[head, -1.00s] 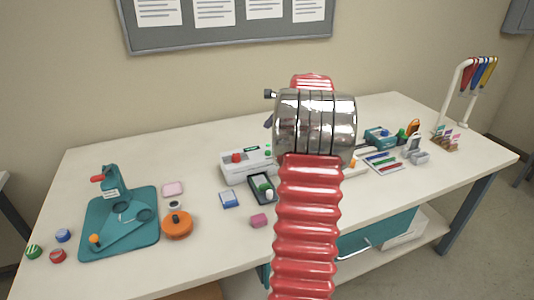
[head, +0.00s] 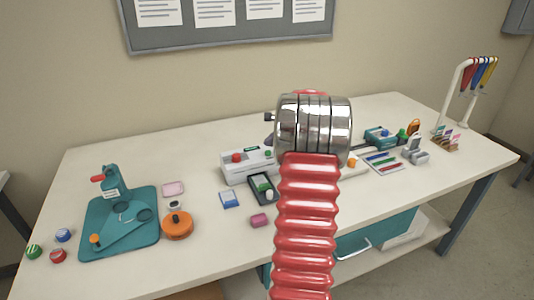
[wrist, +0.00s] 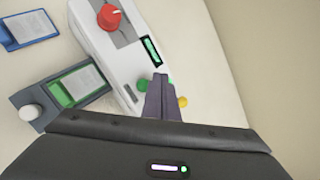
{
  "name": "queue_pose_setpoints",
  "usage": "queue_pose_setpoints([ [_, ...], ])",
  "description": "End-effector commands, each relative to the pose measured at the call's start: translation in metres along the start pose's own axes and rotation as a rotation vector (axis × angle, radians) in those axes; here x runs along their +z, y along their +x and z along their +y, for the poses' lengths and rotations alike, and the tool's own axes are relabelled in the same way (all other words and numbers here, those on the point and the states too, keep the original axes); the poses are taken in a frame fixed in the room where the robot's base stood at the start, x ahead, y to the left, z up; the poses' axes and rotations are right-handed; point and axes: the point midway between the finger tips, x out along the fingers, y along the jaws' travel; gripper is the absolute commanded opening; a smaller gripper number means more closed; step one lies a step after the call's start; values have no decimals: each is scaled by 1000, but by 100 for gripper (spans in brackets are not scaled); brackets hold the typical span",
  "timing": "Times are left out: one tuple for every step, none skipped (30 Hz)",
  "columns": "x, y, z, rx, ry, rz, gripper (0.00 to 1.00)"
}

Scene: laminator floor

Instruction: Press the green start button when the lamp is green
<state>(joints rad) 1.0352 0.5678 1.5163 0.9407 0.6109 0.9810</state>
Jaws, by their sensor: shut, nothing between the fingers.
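The white laminator (head: 247,163) stands mid-table with a red knob (head: 237,157) and a small dark display with green marks (wrist: 152,50). In the wrist view, a round green part (wrist: 143,85) shows on its end, just left of my fingers. A green sliver (wrist: 171,83) shows right of them, mostly hidden; I cannot tell which green part is the lamp or the button. A yellow knob (wrist: 183,101) lies right of the fingers. My gripper (wrist: 160,78) is shut and empty, its tips over the laminator's end; contact cannot be told.
A dark tray with a green-edged card and white knob (head: 262,188) lies before the laminator, beside a blue card holder (head: 229,199). A teal press (head: 120,220) and orange disc (head: 177,225) stand left. Several small items, including a teal device (head: 380,137), stand right.

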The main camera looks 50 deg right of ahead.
Motion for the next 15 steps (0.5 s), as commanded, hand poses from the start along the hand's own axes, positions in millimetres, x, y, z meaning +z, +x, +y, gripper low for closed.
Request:
queue_pose_setpoints([
  [-2, 3, 2, 1, 1, 0, 0],
  [-3, 4, 3, 1, 1, 0, 0],
  [-4, 6, 4, 0, 1, 0, 0],
  [-5, 6, 5, 0, 1, 1, 0],
  [-6, 7, 5, 0, 1, 1, 0],
  [-6, 8, 6, -1, 1, 1, 0],
  [-6, 8, 6, -1, 1, 1, 0],
  [-6, 8, 6, -1, 0, 1, 0],
  [-6, 8, 6, -1, 0, 1, 0],
  [-6, 8, 6, -1, 0, 1, 0],
  [-6, 8, 6, -1, 0, 1, 0],
  [-6, 8, 6, -1, 0, 1, 0],
  [-6, 8, 6, -1, 0, 1, 0],
  [-6, 8, 6, -1, 0, 1, 0],
  [-6, 8, 6, -1, 0, 1, 0],
])
